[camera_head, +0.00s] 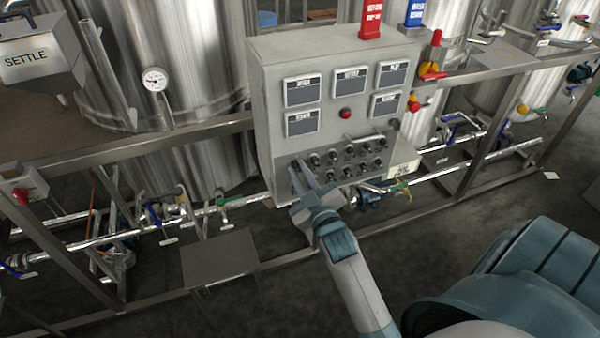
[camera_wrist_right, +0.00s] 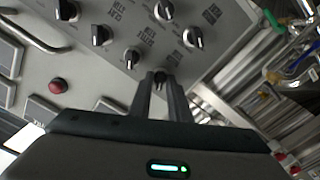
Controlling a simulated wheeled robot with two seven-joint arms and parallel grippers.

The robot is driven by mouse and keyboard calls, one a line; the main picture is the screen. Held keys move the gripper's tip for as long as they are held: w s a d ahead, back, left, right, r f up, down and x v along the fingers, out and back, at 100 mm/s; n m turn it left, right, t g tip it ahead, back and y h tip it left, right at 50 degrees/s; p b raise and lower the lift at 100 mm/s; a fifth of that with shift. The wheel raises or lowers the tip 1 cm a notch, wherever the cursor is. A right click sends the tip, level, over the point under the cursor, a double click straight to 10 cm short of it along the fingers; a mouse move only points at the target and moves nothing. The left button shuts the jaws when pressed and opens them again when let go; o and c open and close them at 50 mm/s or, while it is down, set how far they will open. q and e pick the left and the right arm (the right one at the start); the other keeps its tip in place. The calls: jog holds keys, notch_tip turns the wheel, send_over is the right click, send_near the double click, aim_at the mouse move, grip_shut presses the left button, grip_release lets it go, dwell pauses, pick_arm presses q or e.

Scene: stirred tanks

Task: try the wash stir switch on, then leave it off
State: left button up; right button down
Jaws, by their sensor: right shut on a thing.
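The grey control panel (camera_head: 262,75) stands in the middle of the head view, with several black knob switches (camera_head: 333,156) in rows on its sloping lower face. My right gripper (camera_head: 301,172) reaches up to the left end of these rows. In the right wrist view its two fingers (camera_wrist_right: 161,84) are closed about a small black switch knob (camera_wrist_right: 160,76) at the edge of the panel. The fingers hide most of this knob, so its turn position cannot be told. The labels are too small to read, so I cannot tell which is the wash stir switch. My left gripper is not in view.
Other knobs (camera_wrist_right: 132,58) sit close beside the held one. A red button (camera_head: 345,113) and several small displays (camera_head: 303,90) are above the switches. Pipes and valves (camera_head: 224,200) run below the panel, and steel tanks (camera_head: 185,60) stand behind it.

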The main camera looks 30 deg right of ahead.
jog(key=shift+m+p, duration=0.3)
jog(key=shift+m, duration=0.1)
jog(key=shift+r+m+p, duration=0.1)
jog(key=shift+m+p, duration=0.4)
jog(key=shift+m, duration=0.5)
jog(key=m+p, duration=0.1)
jog(key=m, duration=0.2)
jog(key=shift+p, duration=0.3)
jog(key=m+p, duration=0.2)
jog(key=m, duration=0.4)
jog(key=c, duration=1.9)
grip_release()
jog(key=shift+o, duration=0.2)
jog(key=shift+s, duration=0.1)
